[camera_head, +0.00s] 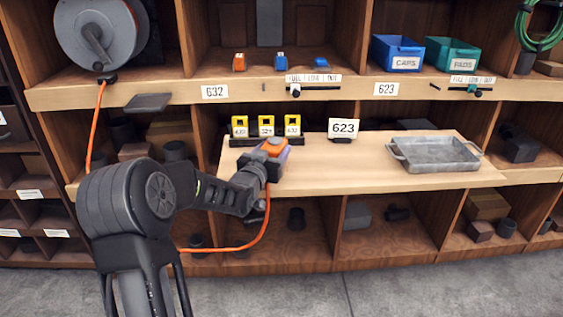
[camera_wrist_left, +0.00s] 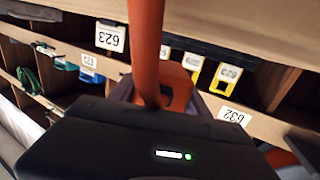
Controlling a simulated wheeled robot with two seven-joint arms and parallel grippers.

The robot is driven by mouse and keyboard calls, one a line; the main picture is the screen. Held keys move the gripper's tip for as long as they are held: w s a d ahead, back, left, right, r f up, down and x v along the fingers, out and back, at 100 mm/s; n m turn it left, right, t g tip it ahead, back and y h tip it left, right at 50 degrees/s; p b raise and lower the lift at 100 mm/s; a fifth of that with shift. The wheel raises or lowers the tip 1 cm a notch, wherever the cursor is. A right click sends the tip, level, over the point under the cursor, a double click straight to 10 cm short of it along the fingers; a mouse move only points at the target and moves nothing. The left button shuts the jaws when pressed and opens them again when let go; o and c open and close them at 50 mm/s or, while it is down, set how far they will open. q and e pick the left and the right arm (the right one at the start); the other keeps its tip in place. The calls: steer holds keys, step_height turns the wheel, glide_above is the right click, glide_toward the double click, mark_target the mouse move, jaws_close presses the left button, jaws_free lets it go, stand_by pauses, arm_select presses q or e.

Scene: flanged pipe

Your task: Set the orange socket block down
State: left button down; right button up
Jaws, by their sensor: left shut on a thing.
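My left gripper (camera_head: 268,158) is over the left part of the pale wooden work board, below the yellow tags. It is shut on the orange socket block (camera_head: 275,147), which shows orange with a purplish side. In the left wrist view the orange socket block (camera_wrist_left: 181,88) is partly hidden behind a thick orange hose and the dark gripper body. I cannot tell whether the block touches the board. My right gripper is not in view.
The pale board (camera_head: 350,176) is clear between the block and a grey metal tray (camera_head: 434,154). Yellow tags (camera_head: 266,126) stand on a dark rail behind, beside a 623 sign (camera_head: 344,128). An orange hose (camera_head: 235,248) hangs in front of the lower shelves.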

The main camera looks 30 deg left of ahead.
arm_select(q)
steer(key=shift+f, duration=1.85)
steer(key=shift+f+b, duration=0.2)
steer(key=shift+b, duration=0.1)
steer(key=c, duration=0.5)
jaws_free()
steer(key=shift+r, duration=0.15)
steer(key=v, duration=1.2)
steer(key=shift+a, duration=0.1)
